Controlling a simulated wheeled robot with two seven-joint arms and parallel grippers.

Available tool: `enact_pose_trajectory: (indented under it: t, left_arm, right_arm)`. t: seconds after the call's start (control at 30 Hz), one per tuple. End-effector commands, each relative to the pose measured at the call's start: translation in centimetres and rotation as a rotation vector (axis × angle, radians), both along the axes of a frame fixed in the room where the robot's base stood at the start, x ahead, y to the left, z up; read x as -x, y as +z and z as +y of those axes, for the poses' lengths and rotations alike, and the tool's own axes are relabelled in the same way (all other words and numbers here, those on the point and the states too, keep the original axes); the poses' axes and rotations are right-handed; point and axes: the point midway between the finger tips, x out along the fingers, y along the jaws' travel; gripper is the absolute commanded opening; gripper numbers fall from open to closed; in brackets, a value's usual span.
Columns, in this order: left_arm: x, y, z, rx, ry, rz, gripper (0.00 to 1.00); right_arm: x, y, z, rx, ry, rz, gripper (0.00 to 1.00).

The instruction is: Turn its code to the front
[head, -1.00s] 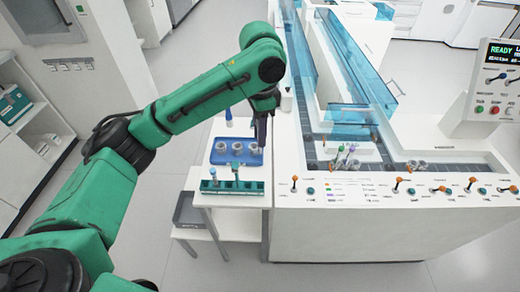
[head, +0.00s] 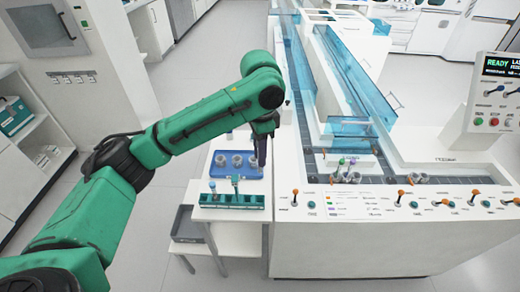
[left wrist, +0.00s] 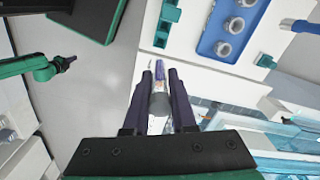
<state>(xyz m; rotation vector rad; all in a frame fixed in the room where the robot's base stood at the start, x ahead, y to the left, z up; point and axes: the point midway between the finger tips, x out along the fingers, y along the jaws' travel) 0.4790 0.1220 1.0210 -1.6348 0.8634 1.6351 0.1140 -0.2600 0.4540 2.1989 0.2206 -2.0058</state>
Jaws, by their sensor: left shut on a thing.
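My left gripper (head: 262,158) is over the right end of the blue tray (head: 229,173) in the head view. In the left wrist view its two dark fingers (left wrist: 160,88) are shut on a tube (left wrist: 159,70) with a purple cap. A grey round part shows between the fingers. A pale, label-like patch shows nearer the palm, but I cannot make out a code or which way it faces. My right gripper (left wrist: 68,62) appears small at the left of the left wrist view; its jaw state is unclear.
The tray holds grey round holders (head: 237,161). A teal rack (head: 232,201) with a few tubes stands at the near side of the tray. A white machine (head: 370,240) with a track, knobs and blue clear covers stands to the right. Grey floor is free at the left.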

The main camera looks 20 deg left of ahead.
Motion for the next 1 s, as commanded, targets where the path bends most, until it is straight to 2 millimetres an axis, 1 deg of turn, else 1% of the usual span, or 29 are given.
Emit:
enact_pose_trajectory:
  t: [1.0]
  left_arm:
    - [0.0, -5.2, 0.0, 0.001, 0.000, 0.001, 0.00]
  right_arm:
    - [0.0, -1.4, 0.0, 0.000, -0.001, 0.000, 0.00]
